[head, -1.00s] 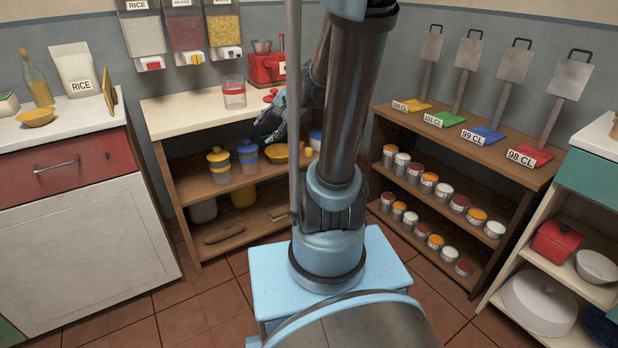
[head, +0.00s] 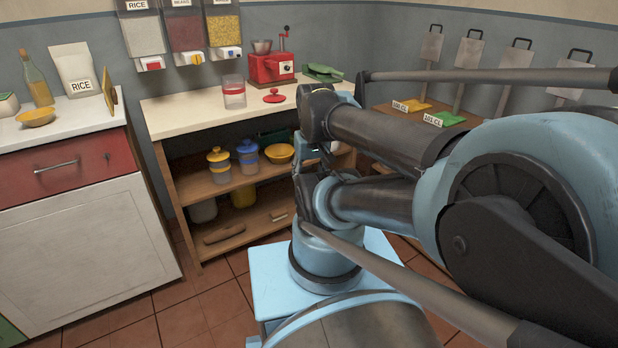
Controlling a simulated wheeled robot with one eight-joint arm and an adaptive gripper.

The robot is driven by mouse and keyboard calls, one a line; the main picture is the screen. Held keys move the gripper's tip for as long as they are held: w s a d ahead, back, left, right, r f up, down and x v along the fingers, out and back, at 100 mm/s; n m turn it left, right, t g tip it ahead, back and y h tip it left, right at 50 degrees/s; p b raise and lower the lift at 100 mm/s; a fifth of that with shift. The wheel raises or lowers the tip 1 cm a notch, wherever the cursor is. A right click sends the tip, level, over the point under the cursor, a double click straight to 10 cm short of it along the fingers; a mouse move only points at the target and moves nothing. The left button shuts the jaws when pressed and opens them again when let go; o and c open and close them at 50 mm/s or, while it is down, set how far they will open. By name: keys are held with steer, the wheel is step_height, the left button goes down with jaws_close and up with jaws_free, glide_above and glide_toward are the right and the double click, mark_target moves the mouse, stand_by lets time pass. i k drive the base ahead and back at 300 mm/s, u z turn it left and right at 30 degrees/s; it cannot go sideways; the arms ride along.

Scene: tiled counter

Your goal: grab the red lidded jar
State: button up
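A clear jar with a red band or red contents (head: 234,93) stands upright on the pale counter top, left of the middle. A red lid with a knob (head: 274,96) lies on the counter to its right, apart from it. No jar with a red lid on it shows clearly. My arm is folded across the right half of the view. Its wrist end is near the counter's right front edge, to the right of the jar and lid. My gripper is mostly hidden by my own arm links, and its fingers cannot be made out.
A red grinder (head: 271,67) stands behind the lid, with a green object (head: 322,73) to its right. A yellow-lidded jar (head: 219,166), a blue-lidded jar (head: 248,158) and a yellow bowl (head: 279,153) stand on the shelf below. The counter's front left is clear.

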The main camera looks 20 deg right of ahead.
mark_target(233, 86)
steer(key=u, duration=0.35)
steer(key=k, duration=1)
steer(key=z, duration=0.85)
steer(key=i, duration=1)
steer(key=u, duration=0.05)
